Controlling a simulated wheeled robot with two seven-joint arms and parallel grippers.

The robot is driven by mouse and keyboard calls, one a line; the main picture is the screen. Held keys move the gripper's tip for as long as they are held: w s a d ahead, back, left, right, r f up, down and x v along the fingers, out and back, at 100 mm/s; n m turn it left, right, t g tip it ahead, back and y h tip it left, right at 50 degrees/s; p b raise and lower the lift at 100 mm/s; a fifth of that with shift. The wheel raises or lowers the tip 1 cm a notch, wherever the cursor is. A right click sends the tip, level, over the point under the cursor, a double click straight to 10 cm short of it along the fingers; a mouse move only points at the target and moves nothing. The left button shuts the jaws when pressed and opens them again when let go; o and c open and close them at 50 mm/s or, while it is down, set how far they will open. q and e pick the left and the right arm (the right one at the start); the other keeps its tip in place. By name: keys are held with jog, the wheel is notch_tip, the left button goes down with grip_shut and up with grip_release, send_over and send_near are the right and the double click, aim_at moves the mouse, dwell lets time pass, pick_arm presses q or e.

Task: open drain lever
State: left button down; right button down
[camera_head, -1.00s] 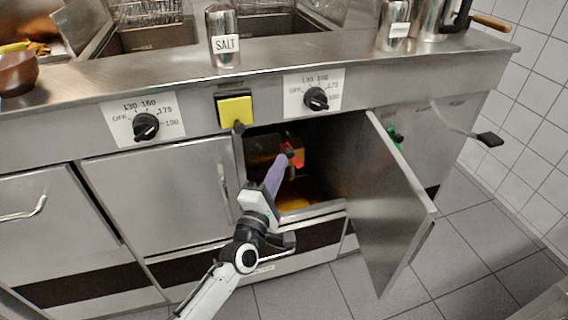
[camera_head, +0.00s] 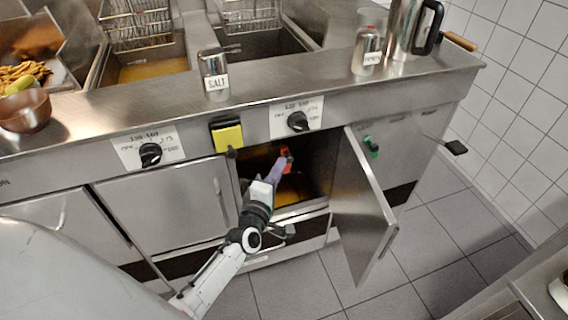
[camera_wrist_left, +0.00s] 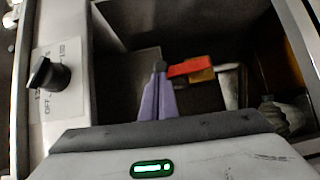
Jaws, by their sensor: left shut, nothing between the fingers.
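The drain lever shows as a red handle (camera_head: 286,158) inside the open cabinet under the fryer. In the left wrist view the red handle (camera_wrist_left: 188,68) has an orange-brown part just beneath it. My left gripper (camera_head: 279,168) reaches into the cabinet from the front, its purple fingers shut and empty. In the left wrist view the left gripper (camera_wrist_left: 161,68) has its tips right beside the left end of the red handle. I cannot tell if they touch it. The lever's base and pipe are partly hidden. My right gripper is not in view.
The cabinet door (camera_head: 365,215) stands open on the right of the opening. A yellow switch plate (camera_head: 228,138) and a black knob (camera_head: 298,121) sit above it. A salt shaker (camera_head: 214,75) stands on the counter. An amber surface shows low inside the cabinet.

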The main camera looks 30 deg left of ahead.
pick_arm(q)
jog(key=shift+w+d+r, duration=0.1)
jog(key=shift+w+d, duration=0.05)
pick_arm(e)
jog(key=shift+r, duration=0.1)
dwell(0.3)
